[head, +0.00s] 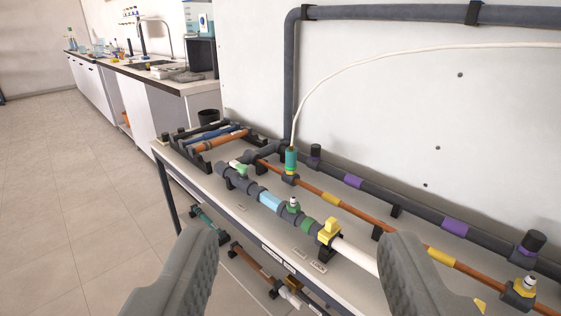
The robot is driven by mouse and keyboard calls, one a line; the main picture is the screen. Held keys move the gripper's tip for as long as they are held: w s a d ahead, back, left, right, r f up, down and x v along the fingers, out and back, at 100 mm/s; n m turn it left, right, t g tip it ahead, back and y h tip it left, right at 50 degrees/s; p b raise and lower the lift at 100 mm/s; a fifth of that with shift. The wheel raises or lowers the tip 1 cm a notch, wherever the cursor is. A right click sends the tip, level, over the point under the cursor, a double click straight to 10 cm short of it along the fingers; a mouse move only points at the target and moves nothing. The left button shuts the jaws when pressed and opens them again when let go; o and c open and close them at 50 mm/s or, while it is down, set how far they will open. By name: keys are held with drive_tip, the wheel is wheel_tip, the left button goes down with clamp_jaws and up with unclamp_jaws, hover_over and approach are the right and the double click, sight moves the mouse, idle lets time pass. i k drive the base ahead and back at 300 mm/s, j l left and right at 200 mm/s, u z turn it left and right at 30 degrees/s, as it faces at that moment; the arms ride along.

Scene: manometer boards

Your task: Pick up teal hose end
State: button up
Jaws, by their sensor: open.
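The teal hose end (291,159) stands upright on a fitting of the copper pipe (313,190), with a yellow band at its base. A thin white hose (345,73) rises from its top and curves off to the right across the wall. My gripper (299,240) is open and empty. Its two grey fingers show wide apart at the bottom of the view, nearer to me than the hose end. The hose end appears beyond the gap between them, and neither finger touches it.
A nearer pipe with a yellow valve (328,231) and a green-collared nozzle (293,204) lies before the hose end. A dark pipe with purple bands (353,181) runs behind it. Short pipes (214,134) sit at the bench's left end. Open floor (80,180) lies left.

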sight(290, 165)
drive_tip(key=i+j+z, duration=0.1)
drive_tip(key=i, duration=0.35)
drive_tip(key=i+j+z, duration=0.1)
drive_tip(key=i+j, duration=0.3)
drive_tip(key=i+l, duration=0.05)
drive_tip(key=i, duration=0.05)
